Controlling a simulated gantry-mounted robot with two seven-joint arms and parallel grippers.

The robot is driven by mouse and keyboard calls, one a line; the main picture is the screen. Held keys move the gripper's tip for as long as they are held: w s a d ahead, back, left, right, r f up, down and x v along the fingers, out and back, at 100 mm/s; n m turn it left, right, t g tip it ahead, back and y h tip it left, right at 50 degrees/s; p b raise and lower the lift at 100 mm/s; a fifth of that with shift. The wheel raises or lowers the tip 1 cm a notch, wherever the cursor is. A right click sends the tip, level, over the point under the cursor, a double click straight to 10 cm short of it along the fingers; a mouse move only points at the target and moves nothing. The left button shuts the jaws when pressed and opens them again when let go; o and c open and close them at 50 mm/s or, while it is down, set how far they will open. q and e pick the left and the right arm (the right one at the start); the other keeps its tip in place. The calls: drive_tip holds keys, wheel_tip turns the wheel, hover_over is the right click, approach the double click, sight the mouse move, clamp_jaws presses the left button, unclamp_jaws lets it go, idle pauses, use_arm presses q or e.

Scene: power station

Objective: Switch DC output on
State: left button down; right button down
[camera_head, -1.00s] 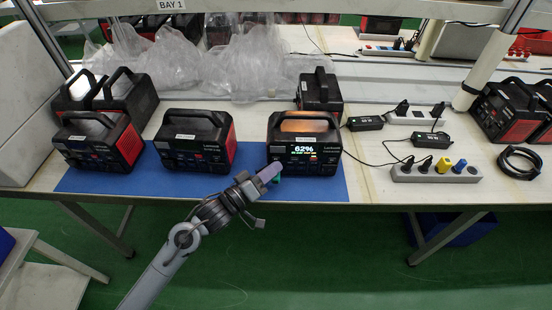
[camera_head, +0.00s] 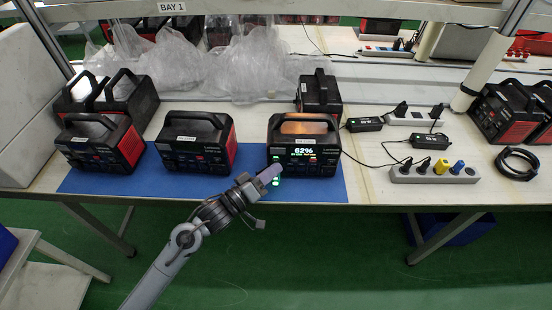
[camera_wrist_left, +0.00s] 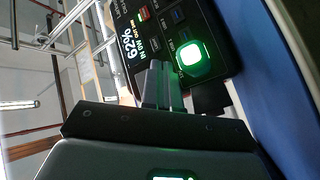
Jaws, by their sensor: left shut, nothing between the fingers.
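A black power station (camera_head: 318,168) with a lit screen reading 62% stands on the blue mat (camera_head: 340,187). My left gripper (camera_head: 272,173) is shut and empty, its tips at the lower left of this station's front. In the left wrist view, the shut fingers (camera_wrist_left: 160,75) point at the front panel (camera_wrist_left: 175,30), close to a square button (camera_wrist_left: 190,56) glowing bright green. I cannot tell whether the fingertips touch the panel. In the head view, green light shows around the fingertips, and the gripper hides part of the panel's left side. My right gripper is not in view.
Another power station (camera_head: 198,142) stands to the left on the mat, with several more beyond. A power strip (camera_head: 434,174), adapters and a black cable coil (camera_head: 518,163) lie to the right. Clear plastic wrap (camera_head: 230,65) lies behind. Free floor is in front of the table.

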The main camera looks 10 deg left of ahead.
use_arm(q)
drive_tip(key=shift+s+d+p, duration=0.1)
drive_tip(key=shift+s+p, duration=0.2)
drive_tip(key=shift+s, duration=0.2)
drive_tip(key=shift+s+r+p, duration=0.1)
drive_tip(key=shift+s+p, duration=0.1)
drive_tip(key=shift+p, duration=0.2)
drive_tip(key=s+p, duration=0.2)
drive_tip(key=s+d+p, duration=0.1)
drive_tip(key=s+p, duration=0.1)
drive_tip(key=s, duration=0.1)
drive_tip(key=shift+s+d, duration=0.1)
drive_tip(key=shift+s, duration=0.15)
idle(0.3)
